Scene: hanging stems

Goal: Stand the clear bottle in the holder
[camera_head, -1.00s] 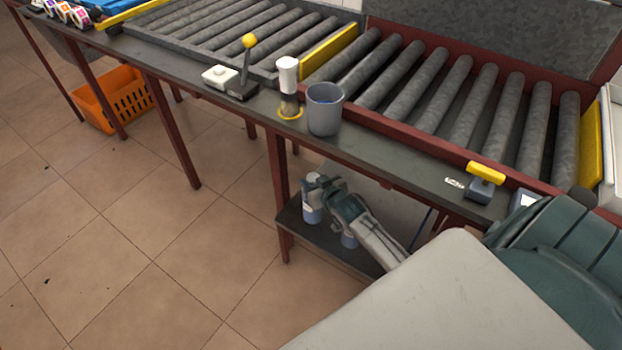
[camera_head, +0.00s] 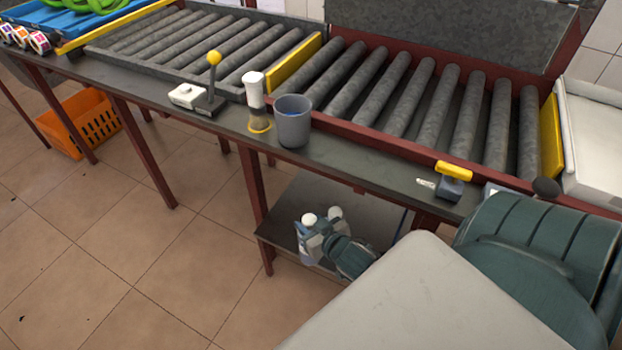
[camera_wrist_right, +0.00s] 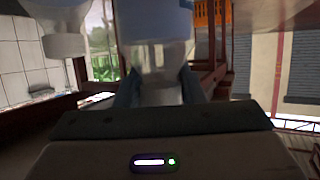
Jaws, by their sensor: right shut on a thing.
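My right gripper (camera_head: 312,238) is low over the shelf under the table and is shut on a clear bottle (camera_head: 309,219) with a white cap and bluish contents. In the right wrist view the bottle (camera_wrist_right: 155,58) sits between the two fingers, its blue part at the top of the picture. The left gripper is not in view.
A second white-capped bottle (camera_head: 335,213) is close beside the held one.

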